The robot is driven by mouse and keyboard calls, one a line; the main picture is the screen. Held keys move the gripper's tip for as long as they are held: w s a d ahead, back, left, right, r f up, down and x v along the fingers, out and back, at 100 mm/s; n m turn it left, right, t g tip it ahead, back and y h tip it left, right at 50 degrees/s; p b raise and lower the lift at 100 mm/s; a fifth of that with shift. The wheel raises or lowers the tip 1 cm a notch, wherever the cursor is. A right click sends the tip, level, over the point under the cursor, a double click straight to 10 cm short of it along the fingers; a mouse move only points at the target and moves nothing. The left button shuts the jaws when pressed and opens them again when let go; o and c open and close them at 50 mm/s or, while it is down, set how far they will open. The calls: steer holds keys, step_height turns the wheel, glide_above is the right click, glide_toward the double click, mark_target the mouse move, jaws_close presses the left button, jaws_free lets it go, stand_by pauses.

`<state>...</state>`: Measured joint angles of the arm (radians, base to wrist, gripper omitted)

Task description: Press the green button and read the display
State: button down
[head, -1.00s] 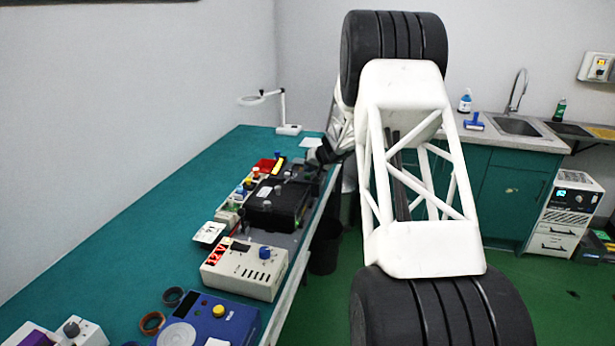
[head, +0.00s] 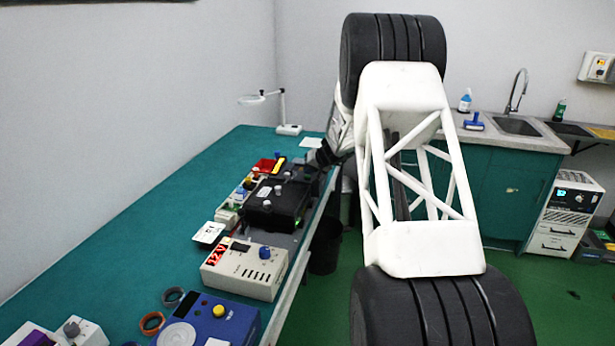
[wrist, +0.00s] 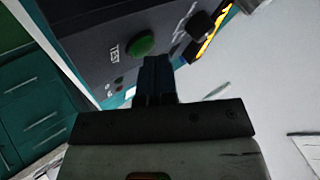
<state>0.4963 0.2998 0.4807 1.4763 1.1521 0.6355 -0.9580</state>
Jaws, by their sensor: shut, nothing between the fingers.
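The round green button (wrist: 141,45) sits on a dark panel (wrist: 100,30) beside the printed word TEST in the wrist view. My gripper (wrist: 154,62) is shut and empty. Its fingertips are close to the button, just below and to its right in the picture; I cannot tell whether they touch it. In the head view my gripper is small and dark near the far right edge of the bench, and the button cannot be made out. I cannot see a readable display on the dark panel.
A black knob (wrist: 202,25) and a yellow strip lie right of the button. On the teal bench (head: 130,215), a black box (head: 272,203) and a beige box (head: 245,270) with a red 12V readout stand nearer.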

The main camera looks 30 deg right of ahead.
stand_by(0.5)
steer(key=shift+r, duration=0.7)
steer(key=shift+r, duration=0.2)
steer(key=shift+r, duration=2.35)
